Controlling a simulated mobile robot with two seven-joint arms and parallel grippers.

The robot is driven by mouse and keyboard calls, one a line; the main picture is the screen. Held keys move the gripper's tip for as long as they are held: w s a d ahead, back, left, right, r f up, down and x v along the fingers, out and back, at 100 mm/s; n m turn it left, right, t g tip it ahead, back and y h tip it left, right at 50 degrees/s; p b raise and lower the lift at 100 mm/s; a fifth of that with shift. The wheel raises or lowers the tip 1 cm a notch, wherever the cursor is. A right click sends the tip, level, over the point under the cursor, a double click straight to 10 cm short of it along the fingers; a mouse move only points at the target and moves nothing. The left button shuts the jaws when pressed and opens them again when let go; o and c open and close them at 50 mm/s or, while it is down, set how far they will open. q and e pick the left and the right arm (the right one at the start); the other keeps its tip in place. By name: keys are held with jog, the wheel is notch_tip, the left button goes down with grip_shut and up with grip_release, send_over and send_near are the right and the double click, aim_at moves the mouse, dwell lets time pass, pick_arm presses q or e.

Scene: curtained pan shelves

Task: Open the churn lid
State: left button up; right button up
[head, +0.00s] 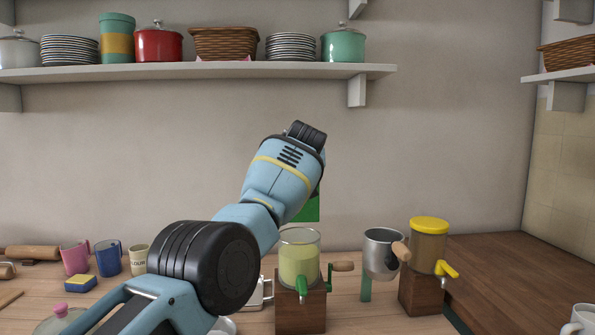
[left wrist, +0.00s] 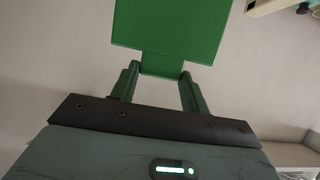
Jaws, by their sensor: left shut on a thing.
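The churn is a clear glass jar (head: 299,258) with pale yellow-green contents, on a wooden block, with a green crank and wooden handle at its side. Its top looks open. My left gripper (left wrist: 160,75) is shut on the tab of a flat green square plate (left wrist: 172,25), seemingly the churn lid. In the head view part of this green plate (head: 308,210) shows above the jar, apart from it. My left arm hides the gripper's fingers there. My right gripper is in neither view.
A metal grinder (head: 381,252) and a brown jar with a yellow cap (head: 429,245) stand right of the churn. Mugs (head: 109,259) and a sponge (head: 80,284) are at left. A shelf (head: 200,71) with pots runs above. The wooden counter at right (head: 505,270) is mostly clear.

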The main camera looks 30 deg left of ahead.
pick_arm(q)
jog(key=shift+w+a+r, duration=0.1)
jog(key=shift+a+r, duration=0.1)
jog(key=shift+r, duration=0.65)
jog(key=shift+c, duration=0.2)
jog(key=o, duration=1.1)
jog(key=shift+o, duration=1)
jog(key=shift+w+f, duration=0.1)
jog(key=shift+f, duration=0.05)
jog(key=shift+o, duration=0.5)
jog(key=shift+w+f, duration=0.1)
jog(key=shift+f, duration=0.15)
